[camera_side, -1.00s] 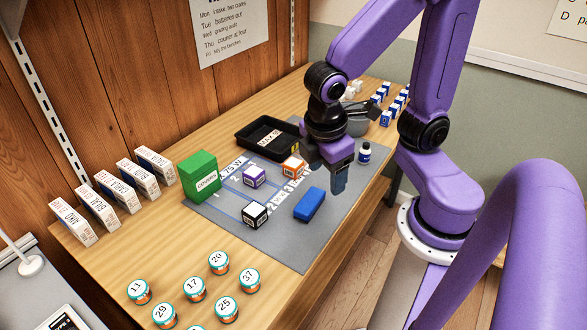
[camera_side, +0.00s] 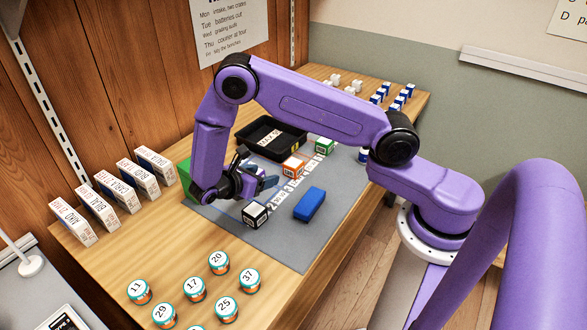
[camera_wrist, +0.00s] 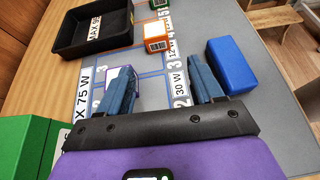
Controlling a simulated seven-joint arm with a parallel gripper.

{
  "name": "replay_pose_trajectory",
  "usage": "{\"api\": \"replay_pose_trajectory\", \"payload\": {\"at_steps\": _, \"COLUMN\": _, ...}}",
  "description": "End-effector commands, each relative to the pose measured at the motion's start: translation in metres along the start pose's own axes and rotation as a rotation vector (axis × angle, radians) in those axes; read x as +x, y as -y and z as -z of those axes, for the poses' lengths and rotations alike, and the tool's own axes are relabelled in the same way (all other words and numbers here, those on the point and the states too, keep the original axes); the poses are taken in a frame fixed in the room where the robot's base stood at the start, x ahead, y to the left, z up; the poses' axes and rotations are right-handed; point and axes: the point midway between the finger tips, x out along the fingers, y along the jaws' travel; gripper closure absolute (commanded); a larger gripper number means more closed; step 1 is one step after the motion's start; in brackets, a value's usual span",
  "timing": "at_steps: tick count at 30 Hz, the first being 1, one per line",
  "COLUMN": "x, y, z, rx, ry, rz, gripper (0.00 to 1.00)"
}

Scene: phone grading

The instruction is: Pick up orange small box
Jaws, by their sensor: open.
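The small orange box (camera_side: 292,168) stands on the grey mat, to the right of the black tray's front corner. In the wrist view the orange box (camera_wrist: 157,38) lies at the top middle, beyond the fingertips and roughly in line with the gap between them. My gripper (camera_side: 268,181) is over the left part of the mat, its fingers pointing right toward the orange box but apart from it. In the wrist view my gripper (camera_wrist: 159,68) is open with only mat showing between its fingers. A purple small box (camera_wrist: 112,82) is partly hidden behind the left finger.
A black-and-white box (camera_side: 255,214), a blue block (camera_side: 310,204) and a small green box (camera_side: 324,146) stand on the mat. A large green box (camera_side: 184,178) is behind my wrist. Lidded jars (camera_side: 193,289) stand at the front.

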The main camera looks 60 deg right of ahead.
Motion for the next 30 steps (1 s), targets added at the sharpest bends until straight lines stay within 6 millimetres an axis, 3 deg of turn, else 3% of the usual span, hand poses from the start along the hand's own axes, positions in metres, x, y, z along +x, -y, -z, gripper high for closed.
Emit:
{"api": "replay_pose_trajectory", "payload": {"at_steps": 8, "x": 0.022, "y": -0.006, "z": 0.01, "rx": -0.043, "ry": 0.055, "rz": 0.0, "gripper": 0.34}}
{"api": "replay_pose_trajectory", "payload": {"at_steps": 24, "x": 0.117, "y": -0.005, "z": 0.005, "rx": -0.042, "ry": 0.053, "rz": 0.002, "gripper": 0.34}}
{"api": "replay_pose_trajectory", "payload": {"at_steps": 30, "x": 0.135, "y": -0.006, "z": 0.005, "rx": -0.042, "ry": 0.052, "rz": 0.0, "gripper": 0.34}}
